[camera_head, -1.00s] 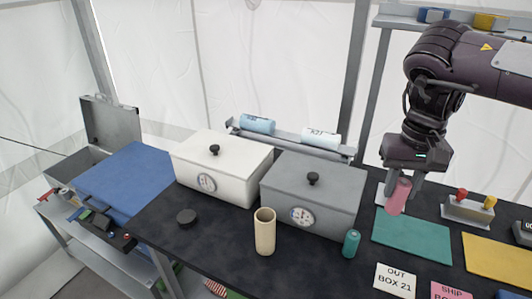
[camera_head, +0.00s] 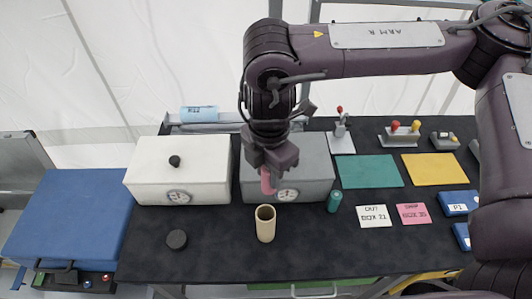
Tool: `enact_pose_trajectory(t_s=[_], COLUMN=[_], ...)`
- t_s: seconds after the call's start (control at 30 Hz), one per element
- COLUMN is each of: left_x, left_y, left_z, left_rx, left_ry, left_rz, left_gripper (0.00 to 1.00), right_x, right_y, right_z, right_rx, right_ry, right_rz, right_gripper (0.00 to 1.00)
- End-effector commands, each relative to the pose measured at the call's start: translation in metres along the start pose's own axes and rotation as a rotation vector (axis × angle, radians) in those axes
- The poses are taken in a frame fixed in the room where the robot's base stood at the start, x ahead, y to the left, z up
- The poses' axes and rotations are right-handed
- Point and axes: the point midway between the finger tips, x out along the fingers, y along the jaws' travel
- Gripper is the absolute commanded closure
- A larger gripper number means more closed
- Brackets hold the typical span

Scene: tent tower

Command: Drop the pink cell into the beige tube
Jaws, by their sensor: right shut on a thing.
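The pink cell (camera_head: 267,182) is held upright in my right gripper (camera_head: 268,171), which is shut on it and points down. The cell's upper part is hidden by the gripper. The beige tube (camera_head: 265,225) stands upright on the black table, its open top facing up. In the picture the cell is just above the tube's mouth and in front of the grey box; a small gap shows between cell and tube. Whether the cell is exactly over the opening I cannot tell. My left gripper is not in view.
A grey box (camera_head: 312,170) and a white box (camera_head: 155,172) with gauges stand behind the tube. A teal cell (camera_head: 334,201) stands to its right, a black puck (camera_head: 177,240) to its left. Paper cards (camera_head: 374,216) lie at right. The table's front is clear.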

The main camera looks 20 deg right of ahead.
Motion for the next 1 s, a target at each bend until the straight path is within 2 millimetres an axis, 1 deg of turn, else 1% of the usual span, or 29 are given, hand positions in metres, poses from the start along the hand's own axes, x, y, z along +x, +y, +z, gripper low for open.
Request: enact_pose_trajectory(t_s=[0.03,0.1,0.2,0.37,0.57,1.0], left_x=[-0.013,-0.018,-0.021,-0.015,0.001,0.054], left_y=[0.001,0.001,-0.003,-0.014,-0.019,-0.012], left_z=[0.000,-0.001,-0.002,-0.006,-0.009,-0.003], left_rx=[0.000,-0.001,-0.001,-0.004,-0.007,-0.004], left_ry=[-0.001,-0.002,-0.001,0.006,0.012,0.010], left_rz=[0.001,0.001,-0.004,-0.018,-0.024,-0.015], left_gripper=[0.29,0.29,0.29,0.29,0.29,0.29], right_x=[-0.009,-0.011,-0.011,-0.005,0.011,0.063], right_y=[-0.005,-0.009,-0.012,-0.013,-0.013,-0.013], right_z=[-0.005,-0.011,-0.014,-0.015,-0.015,-0.015], right_rx=[-0.089,-0.193,-0.281,-0.314,-0.311,-0.309], right_ry=[0.002,0.002,0.001,0.001,0.000,0.000], right_rz=[-0.003,-0.001,-0.001,-0.001,-0.001,-0.001], right_gripper=[0.95,0.95,0.95,0.95,0.95,0.95])
